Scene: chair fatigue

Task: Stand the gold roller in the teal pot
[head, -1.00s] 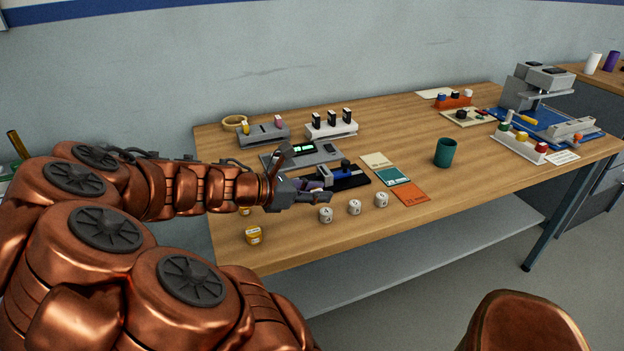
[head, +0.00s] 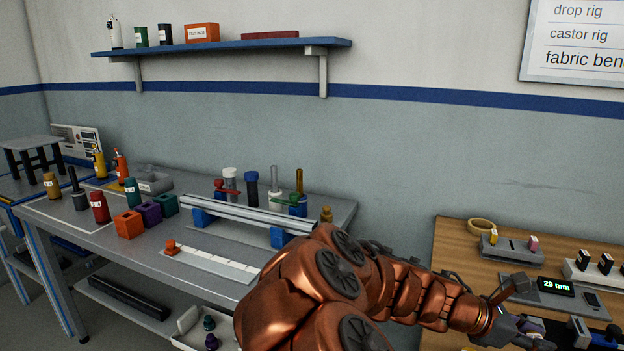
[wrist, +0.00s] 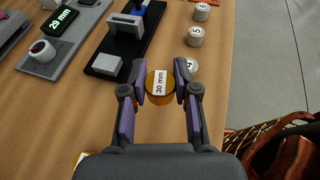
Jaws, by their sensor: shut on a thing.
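In the wrist view my gripper (wrist: 161,72) is shut on the gold roller (wrist: 158,97), a round amber piece whose end faces the camera and bears a white "30 mm" label. One finger presses on each side of it. It is held above the wooden table (wrist: 75,110); the exact gap is hard to judge. In the head view my gripper is at the lower right, and the roller cannot be made out there.
White numbered pieces (wrist: 195,36) line the table's edge near my gripper. A gauge (head: 556,287) reading 29 mm and a dark slide fixture (wrist: 125,40) lie beside it. A grey bench (head: 100,250) with bottles, coloured blocks and a rail stands left in the head view.

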